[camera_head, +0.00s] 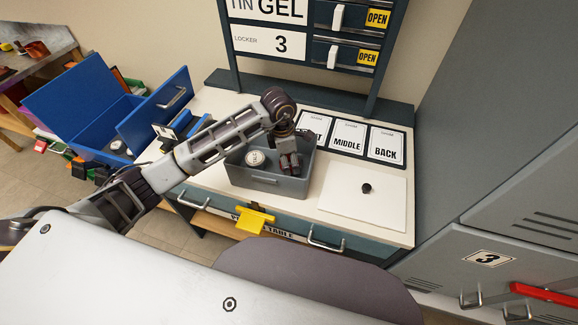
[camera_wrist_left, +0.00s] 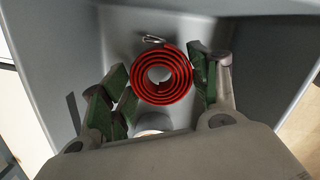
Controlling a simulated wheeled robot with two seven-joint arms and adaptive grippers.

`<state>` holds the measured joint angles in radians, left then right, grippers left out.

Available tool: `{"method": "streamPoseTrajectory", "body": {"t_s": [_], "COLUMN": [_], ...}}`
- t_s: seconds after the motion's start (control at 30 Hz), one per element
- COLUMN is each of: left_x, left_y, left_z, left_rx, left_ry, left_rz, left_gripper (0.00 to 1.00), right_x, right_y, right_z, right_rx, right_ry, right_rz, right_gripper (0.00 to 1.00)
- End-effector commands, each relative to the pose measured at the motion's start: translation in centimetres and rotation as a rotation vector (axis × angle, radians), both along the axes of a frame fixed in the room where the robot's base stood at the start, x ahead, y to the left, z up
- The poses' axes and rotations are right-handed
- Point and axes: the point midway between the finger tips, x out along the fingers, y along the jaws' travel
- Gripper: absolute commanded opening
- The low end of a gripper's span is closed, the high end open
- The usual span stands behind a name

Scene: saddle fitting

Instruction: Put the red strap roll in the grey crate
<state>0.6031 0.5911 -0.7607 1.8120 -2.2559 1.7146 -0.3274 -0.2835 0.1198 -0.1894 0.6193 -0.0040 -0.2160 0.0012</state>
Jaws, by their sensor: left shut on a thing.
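The red strap roll (camera_wrist_left: 177,88) shows in the left wrist view as a wound spiral with a small metal end piece at its top. It sits between the green pads of my left gripper (camera_wrist_left: 160,90), which is shut on it. In the head view my left gripper (camera_head: 290,164) points down inside the grey crate (camera_head: 268,181), toward its right side. The crate's grey wall (camera_wrist_left: 62,50) surrounds the roll in the wrist view. I cannot tell whether the roll touches the crate floor. My right gripper is not in view.
A round white-topped tin (camera_head: 255,158) is in the crate, left of my gripper. A white board (camera_head: 345,205) with a small black knob lies to the right. Label cards (camera_head: 347,137) lie behind. An open blue toolbox (camera_head: 75,100) stands at the left.

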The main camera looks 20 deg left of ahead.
Motion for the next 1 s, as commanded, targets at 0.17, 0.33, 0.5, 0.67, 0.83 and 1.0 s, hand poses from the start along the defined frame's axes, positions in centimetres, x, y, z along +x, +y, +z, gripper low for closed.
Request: {"method": "streamPoseTrajectory", "body": {"t_s": [0.17, 0.33, 0.5, 0.67, 0.83, 1.0], "left_x": [-0.1, -0.1, 0.0, 0.0, 0.0, -0.1], "left_y": [-0.1, 0.0, 0.0, 0.0, 0.0, 0.0], "left_z": [-1.8, -3.2, -3.4, -3.4, -3.7, -3.6], "left_rx": [-0.001, -0.001, -0.001, 0.000, 0.000, 0.000], "left_ry": [0.003, 0.002, 0.000, 0.000, 0.000, 0.001], "left_rz": [0.001, 0.001, 0.000, 0.000, 0.000, 0.000], "left_gripper": [0.33, 0.33, 0.33, 0.33, 0.33, 0.80], "right_x": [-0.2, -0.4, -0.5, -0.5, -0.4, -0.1], "right_y": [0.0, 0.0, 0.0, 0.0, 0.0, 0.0], "right_z": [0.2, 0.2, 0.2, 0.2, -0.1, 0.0], "right_rx": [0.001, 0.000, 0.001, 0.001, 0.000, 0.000], "right_ry": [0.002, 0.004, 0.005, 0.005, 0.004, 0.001], "right_rz": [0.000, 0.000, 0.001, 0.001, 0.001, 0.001], "right_gripper": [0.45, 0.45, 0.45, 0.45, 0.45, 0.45]}}
